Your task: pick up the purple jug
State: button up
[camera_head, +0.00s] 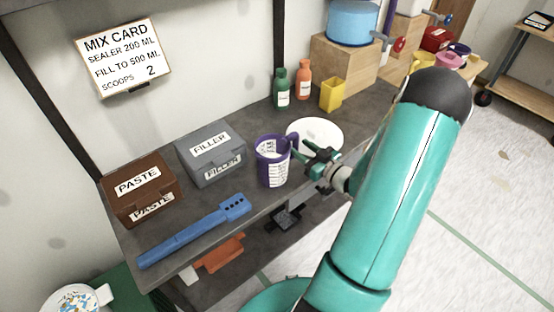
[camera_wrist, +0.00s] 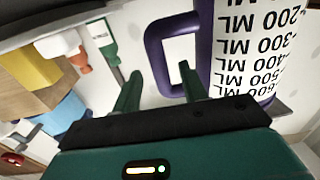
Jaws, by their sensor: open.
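The purple jug (camera_head: 272,160) stands upright on the grey bench, with a white ML scale on its side and its handle facing right. In the wrist view, the jug (camera_wrist: 204,40) is at the upper right, its scale appearing upside down, and its looped purple handle (camera_wrist: 154,55) is just ahead of the fingers. My gripper (camera_head: 307,157) is open and empty, right of the jug close to the handle. In the wrist view, the gripper (camera_wrist: 160,75) has its right finger overlapping the handle's edge. I cannot tell whether they touch.
A white plate (camera_head: 318,130) lies behind my gripper. A grey FILLER box (camera_head: 212,155), a brown PASTE box (camera_head: 140,190) and a blue tool (camera_head: 195,230) are to the left.

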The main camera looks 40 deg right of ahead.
aim_at(295, 143)
jog(key=w, duration=0.3)
jog(key=shift+w+a, duration=0.15)
jog(key=shift+w, duration=0.15)
grip_shut()
jog(key=shift+r, duration=0.2)
